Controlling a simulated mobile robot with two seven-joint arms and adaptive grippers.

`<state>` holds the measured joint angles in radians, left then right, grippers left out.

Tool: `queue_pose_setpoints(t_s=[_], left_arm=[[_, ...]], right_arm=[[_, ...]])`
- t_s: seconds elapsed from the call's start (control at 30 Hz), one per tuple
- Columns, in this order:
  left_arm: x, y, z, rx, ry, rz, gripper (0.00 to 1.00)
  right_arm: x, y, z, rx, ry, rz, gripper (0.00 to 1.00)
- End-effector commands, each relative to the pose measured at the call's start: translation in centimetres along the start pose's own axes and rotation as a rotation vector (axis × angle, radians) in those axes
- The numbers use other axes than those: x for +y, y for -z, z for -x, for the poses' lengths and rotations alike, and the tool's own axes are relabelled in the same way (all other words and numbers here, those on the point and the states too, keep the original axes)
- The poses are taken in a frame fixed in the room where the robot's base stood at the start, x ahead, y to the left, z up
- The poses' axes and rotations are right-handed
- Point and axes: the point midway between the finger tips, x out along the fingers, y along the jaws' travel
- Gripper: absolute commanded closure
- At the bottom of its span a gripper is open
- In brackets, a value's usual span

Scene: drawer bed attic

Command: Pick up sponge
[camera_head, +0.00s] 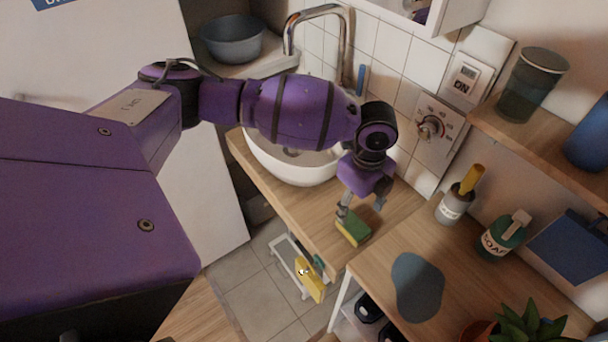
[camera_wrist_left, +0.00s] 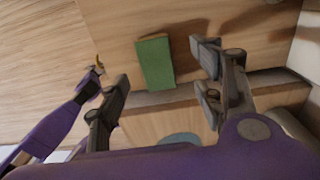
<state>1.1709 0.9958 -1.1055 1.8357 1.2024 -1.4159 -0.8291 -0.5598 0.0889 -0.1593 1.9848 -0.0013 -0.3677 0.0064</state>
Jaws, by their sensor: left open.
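The sponge (camera_head: 353,229), green with a yellow side, lies on the wooden counter (camera_head: 322,233) near its front edge, to the right of the sink. My left gripper (camera_head: 361,207) points down just above it, with its fingers apart. In the left wrist view, the green face of the sponge (camera_wrist_left: 155,62) shows beyond the two open fingers (camera_wrist_left: 163,78). It lies between their lines, nearer the left finger, with no clear contact.
A white round sink (camera_head: 290,168) with a metal faucet (camera_head: 318,12) is left of the sponge. A lower wooden table (camera_head: 375,268) on the right holds a soap bottle (camera_head: 502,236), a brush holder (camera_head: 455,205) and a plant (camera_head: 530,325). A yellow cloth (camera_head: 308,280) hangs on a rack below.

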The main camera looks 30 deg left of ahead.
Motion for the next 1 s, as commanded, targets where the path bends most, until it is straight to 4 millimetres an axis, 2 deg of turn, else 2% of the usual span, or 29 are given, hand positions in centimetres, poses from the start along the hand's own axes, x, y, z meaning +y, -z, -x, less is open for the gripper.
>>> queue_pose_setpoints(t_s=[0.07, 0.33, 0.47, 0.7, 0.93, 1.0], left_arm=[[-0.1, 0.1, -0.1, -0.011, 0.001, -0.016, 0.39], [0.0, 0.3, -2.7, -0.010, 0.001, -0.016, 0.39], [0.2, 0.6, -4.0, -0.010, -0.001, -0.017, 0.39], [0.4, 0.8, -7.4, -0.009, -0.001, -0.014, 0.39], [0.3, 0.8, -7.7, -0.010, 0.002, -0.015, 0.39], [0.3, 0.8, -7.6, -0.010, 0.002, -0.015, 0.47]], right_arm=[[-0.1, -0.5, 0.2, -0.009, 0.001, -0.002, 0.60], [-0.1, -2.7, 0.8, -0.048, -0.004, -0.011, 0.60], [-0.2, -2.3, 0.8, -0.042, -0.004, -0.015, 0.60], [-0.5, -1.3, 0.5, -0.024, 0.000, -0.016, 0.60], [-0.4, -1.3, 0.5, -0.024, 0.000, -0.015, 0.60], [-0.4, -1.4, 0.5, -0.024, 0.000, -0.014, 0.60]])
